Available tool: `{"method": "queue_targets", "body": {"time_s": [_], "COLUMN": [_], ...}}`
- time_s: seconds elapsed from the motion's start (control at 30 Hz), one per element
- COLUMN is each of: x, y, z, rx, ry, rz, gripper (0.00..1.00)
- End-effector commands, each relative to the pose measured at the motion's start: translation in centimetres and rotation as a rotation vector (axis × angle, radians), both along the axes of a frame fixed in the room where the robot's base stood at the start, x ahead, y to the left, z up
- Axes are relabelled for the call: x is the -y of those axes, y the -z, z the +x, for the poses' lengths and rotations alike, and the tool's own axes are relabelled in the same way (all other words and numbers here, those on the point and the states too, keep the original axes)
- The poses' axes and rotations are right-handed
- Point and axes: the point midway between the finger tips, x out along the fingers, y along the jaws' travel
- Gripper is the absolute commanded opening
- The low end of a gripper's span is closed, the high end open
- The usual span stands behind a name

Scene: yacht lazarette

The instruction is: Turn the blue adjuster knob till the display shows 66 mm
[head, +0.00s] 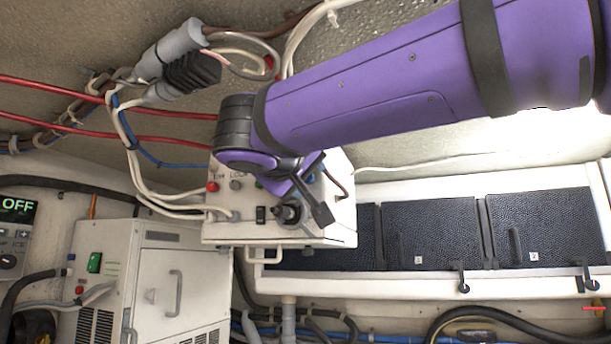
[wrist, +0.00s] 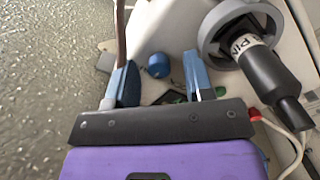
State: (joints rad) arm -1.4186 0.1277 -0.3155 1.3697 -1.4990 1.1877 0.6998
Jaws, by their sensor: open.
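The blue adjuster knob (wrist: 158,65) shows in the wrist view on a pale panel, between and beyond the fingertips of my open gripper (wrist: 160,72). A gap shows on each side of it, and I see no contact. In the head view my gripper (head: 305,185) is at the front of a white box (head: 222,235), with its fingers mostly hidden by my own arm. I cannot make out the knob clearly there. A small dark shape with green (wrist: 172,97) sits partly behind my gripper in the wrist view; I cannot read any millimetre figure.
A black plug with a grey ring (wrist: 268,72) stands close to the right finger in the wrist view. A green "OFF" display (head: 17,208) is on a separate unit at the far left. Red cables (head: 60,88) and white cables (head: 165,205) run left of the box.

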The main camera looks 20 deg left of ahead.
Motion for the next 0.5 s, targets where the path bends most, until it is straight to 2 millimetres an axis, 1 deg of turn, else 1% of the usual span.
{"method": "queue_targets", "body": {"time_s": [0.23, 0.27, 0.3, 0.37, 0.4, 0.47, 0.5], "x": [0.02, 0.02, 0.02, 0.02, 0.02, 0.03, 0.03], "y": [-0.01, -0.01, -0.01, -0.01, -0.01, -0.01, -0.01], "z": [0.10, 0.10, 0.09, 0.09, 0.08, 0.08, 0.08], "rx": [0.000, 0.000, 0.000, 0.000, 0.000, 0.000, 0.000], "ry": [0.000, 0.000, 0.000, 0.000, 0.000, 0.000, 0.000], "rz": [0.000, 0.000, 0.000, 0.000, 0.000, 0.000, 0.000], "gripper": [0.48, 0.46, 0.37, 0.23, 0.14, 0.00, 0.00]}}
